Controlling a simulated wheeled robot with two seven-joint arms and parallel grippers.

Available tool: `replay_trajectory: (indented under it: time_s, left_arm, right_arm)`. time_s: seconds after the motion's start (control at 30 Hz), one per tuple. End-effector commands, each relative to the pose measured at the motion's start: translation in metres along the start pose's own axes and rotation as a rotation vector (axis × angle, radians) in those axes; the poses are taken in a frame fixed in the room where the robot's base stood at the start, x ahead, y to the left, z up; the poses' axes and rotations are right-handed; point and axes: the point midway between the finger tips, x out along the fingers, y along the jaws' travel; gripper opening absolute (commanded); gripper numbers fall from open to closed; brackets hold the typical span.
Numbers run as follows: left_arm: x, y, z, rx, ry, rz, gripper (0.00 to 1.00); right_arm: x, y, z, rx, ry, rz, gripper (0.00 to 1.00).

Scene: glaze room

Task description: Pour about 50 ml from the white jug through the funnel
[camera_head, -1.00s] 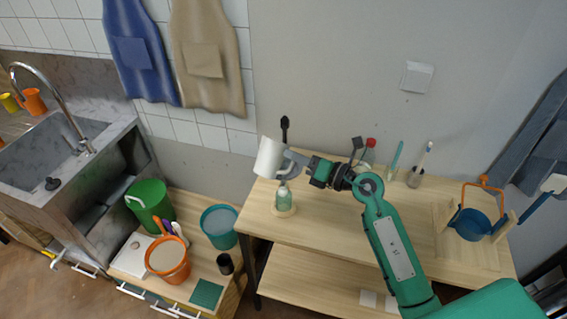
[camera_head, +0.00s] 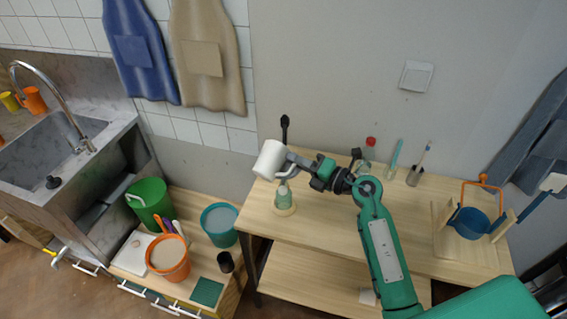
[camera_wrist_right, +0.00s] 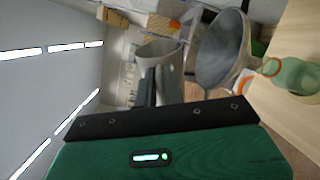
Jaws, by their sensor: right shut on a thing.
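The white jug (camera_head: 270,160) is tilted above the left end of the wooden table. My right gripper (camera_head: 298,162) is shut on it from its right side; the exact grip is small and partly hidden. The pale green bottle (camera_head: 284,200) stands upright below, on a round light base. The grey funnel (camera_head: 284,172) shows partly under the jug. In the right wrist view the funnel (camera_wrist_right: 222,50) is beside the jug (camera_wrist_right: 158,55), with the bottle (camera_wrist_right: 295,76) at the right edge. I cannot see any stream of liquid or the jug's inside level. My left gripper is out of view.
Behind my right arm stand a red-capped bottle (camera_head: 368,150) and a brush holder (camera_head: 414,177). A blue pot (camera_head: 470,224) sits at the table's right. Lower left are an orange bucket (camera_head: 168,262), a teal bucket (camera_head: 219,226) and a green bucket (camera_head: 148,201). The table's front middle is clear.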

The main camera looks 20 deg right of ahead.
Motion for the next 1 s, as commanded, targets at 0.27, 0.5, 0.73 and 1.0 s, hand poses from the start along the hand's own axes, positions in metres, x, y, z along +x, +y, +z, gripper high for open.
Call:
replay_trajectory:
  time_s: [0.27,0.5,0.73,1.0]
  left_arm:
    - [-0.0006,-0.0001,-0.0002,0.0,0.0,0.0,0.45]
    - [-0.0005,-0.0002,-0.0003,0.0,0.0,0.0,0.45]
    - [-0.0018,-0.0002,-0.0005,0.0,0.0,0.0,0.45]
    - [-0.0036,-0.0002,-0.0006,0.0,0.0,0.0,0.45]
  right_arm:
    - [-0.0001,-0.0044,0.0003,0.064,-0.003,0.001,0.0]
    - [0.0,-0.0074,0.0008,0.099,-0.001,0.002,0.0]
    - [-0.0004,-0.0091,0.0015,0.123,-0.001,0.002,0.0]
    - [-0.0006,-0.008,0.0,0.128,-0.001,0.001,0.0]
